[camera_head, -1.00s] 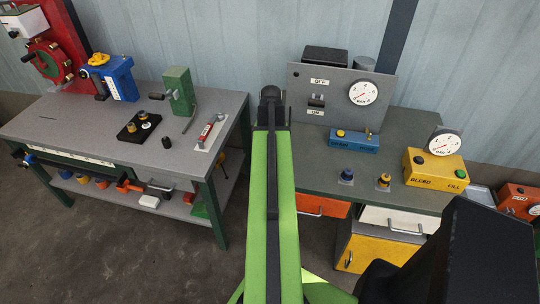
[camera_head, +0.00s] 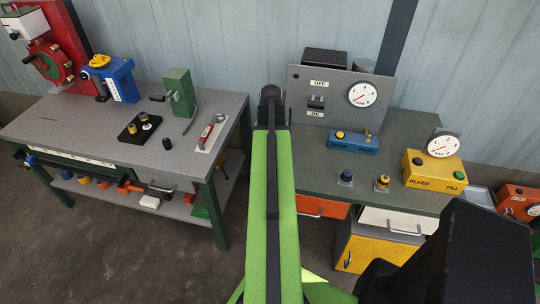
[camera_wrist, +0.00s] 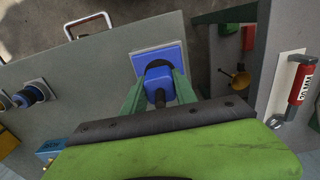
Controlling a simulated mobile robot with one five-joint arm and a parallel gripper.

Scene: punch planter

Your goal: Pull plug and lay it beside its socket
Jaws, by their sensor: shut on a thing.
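A blue plug (camera_wrist: 158,80) with a black rear end shows in the wrist view. It stands against a square blue socket plate (camera_wrist: 146,52) on the grey bench top. I cannot tell whether it is fully seated in the socket. My gripper (camera_wrist: 158,92) has its green fingers on both sides of the plug and is shut on it. In the head view my green arm hides the gripper, the plug and the socket.
A dark round knob on a base (camera_wrist: 31,96) stands left of the socket in the wrist view. A red-handled device (camera_wrist: 300,84) is at the right. In the head view a blue box (camera_head: 352,142) and a yellow box (camera_head: 433,172) stand on the right bench.

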